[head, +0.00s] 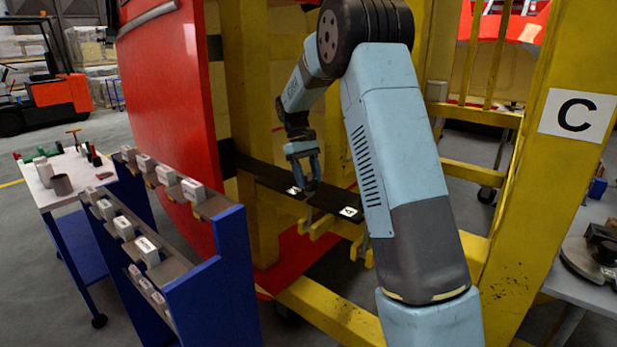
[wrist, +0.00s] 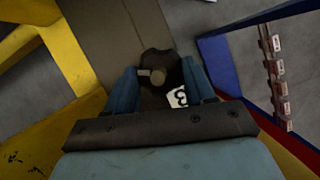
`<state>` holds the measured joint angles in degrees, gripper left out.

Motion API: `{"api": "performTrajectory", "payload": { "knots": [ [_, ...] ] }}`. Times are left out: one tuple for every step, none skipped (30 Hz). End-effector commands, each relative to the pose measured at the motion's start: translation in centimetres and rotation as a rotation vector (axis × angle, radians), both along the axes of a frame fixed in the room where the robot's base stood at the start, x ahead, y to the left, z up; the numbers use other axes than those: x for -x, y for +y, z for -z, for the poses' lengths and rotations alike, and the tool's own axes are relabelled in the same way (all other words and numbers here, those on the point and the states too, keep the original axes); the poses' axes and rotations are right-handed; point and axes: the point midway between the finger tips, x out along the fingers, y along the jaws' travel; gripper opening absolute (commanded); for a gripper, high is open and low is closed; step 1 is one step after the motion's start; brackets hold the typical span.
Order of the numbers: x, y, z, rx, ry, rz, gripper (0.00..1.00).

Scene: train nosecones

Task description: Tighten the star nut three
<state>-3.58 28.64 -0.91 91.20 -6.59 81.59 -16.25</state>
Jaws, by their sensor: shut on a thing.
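My gripper (head: 304,163) is at the black bar (head: 268,178) on the yellow frame, pointing down. In the wrist view its two blue fingers (wrist: 160,88) are shut on a dark star nut (wrist: 155,68), one finger on each side. A pale bolt end shows at the nut's middle. A white label with a 3 (wrist: 178,97) lies beside the nut, partly hidden by the right finger. In the head view the nut is too small to make out below the fingers. Another white label (head: 348,211) sits nearer on the bar.
A large red panel (head: 165,110) stands left of the bar. A blue rack (head: 230,275) with several small white boxes is in front of it. Yellow posts and a beam with a C sign (head: 577,114) close in the right side.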

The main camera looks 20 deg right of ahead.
Motion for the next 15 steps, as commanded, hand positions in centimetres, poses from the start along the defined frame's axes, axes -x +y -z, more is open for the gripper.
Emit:
{"api": "performTrajectory", "payload": {
  "knots": [
    [-0.14, -0.14, 0.01, 0.000, -0.003, 0.046, 0.23],
    [-0.16, -0.18, 0.01, 0.001, -0.003, 0.075, 0.23],
    [-0.16, -0.19, 0.01, 0.000, -0.004, 0.113, 0.23],
    [-0.17, -0.20, 0.01, -0.001, -0.004, 0.141, 0.23],
    [-0.17, -0.22, 0.02, -0.001, -0.004, 0.170, 0.23],
    [-0.16, -0.22, 0.02, -0.001, -0.004, 0.208, 0.23],
    [-0.16, -0.25, 0.01, 0.000, -0.004, 0.236, 0.23],
    [-0.15, -0.26, 0.02, -0.001, -0.003, 0.264, 0.23],
    [-0.14, -0.30, 0.01, -0.001, -0.003, 0.303, 0.23],
    [-0.14, -0.32, 0.02, 0.000, -0.003, 0.332, 0.23],
    [-0.13, -0.34, 0.02, -0.002, -0.003, 0.360, 0.23],
    [-0.12, -0.37, 0.02, -0.001, -0.002, 0.397, 0.23],
    [-0.11, -0.38, 0.03, -0.001, -0.002, 0.426, 0.23],
    [-0.11, -0.38, 0.04, -0.001, -0.002, 0.455, 0.23],
    [-0.10, -0.41, 0.04, -0.001, -0.002, 0.490, 0.23]
  ]
}}
